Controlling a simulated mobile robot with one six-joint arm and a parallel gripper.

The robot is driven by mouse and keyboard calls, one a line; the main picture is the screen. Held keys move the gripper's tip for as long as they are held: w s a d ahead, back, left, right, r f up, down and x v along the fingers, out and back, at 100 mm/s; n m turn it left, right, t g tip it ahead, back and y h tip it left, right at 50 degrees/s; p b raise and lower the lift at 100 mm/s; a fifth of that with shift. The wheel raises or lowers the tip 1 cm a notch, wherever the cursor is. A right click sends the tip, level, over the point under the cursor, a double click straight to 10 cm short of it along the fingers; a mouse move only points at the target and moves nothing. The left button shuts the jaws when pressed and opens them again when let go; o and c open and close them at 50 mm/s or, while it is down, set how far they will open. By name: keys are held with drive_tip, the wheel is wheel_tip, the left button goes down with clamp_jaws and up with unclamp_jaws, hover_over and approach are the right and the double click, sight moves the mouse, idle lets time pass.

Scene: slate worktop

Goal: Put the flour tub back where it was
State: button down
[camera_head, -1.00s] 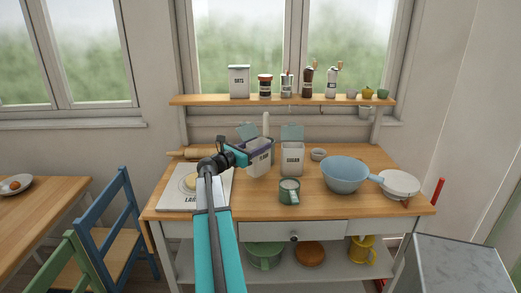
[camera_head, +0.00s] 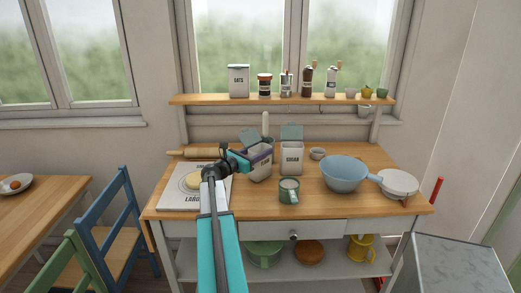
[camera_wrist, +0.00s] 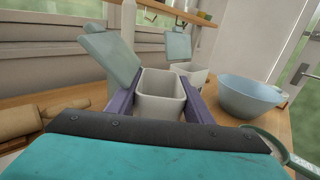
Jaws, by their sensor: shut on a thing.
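The flour tub (camera_head: 260,168) is a white canister with its lid (camera_head: 251,136) tipped open. It stands tilted on or just above the worktop; I cannot tell if its base touches. My gripper (camera_head: 247,158) is shut on it from the left. In the wrist view the tub (camera_wrist: 160,105) sits between my two purple-grey fingers (camera_wrist: 160,103), its open mouth toward the camera and its raised lid (camera_wrist: 110,55) at the left. The gripper hides most of the label. The sugar tub (camera_head: 291,158) stands upright just to the right, also with its lid up.
A blue bowl (camera_head: 344,175) is at the right. A board (camera_head: 176,199) and a rolling pin (camera_head: 188,153) lie at the left. The shelf (camera_head: 210,99) above holds an oats tub (camera_head: 238,80) and several small items.

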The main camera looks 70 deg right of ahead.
drive_tip(key=shift+f, duration=0.2)
drive_tip(key=c, duration=0.9)
unclamp_jaws()
drive_tip(key=shift+r, duration=0.1)
drive_tip(key=b+v, duration=0.2)
drive_tip(key=v, duration=1)
drive_tip(key=shift+s, duration=0.1)
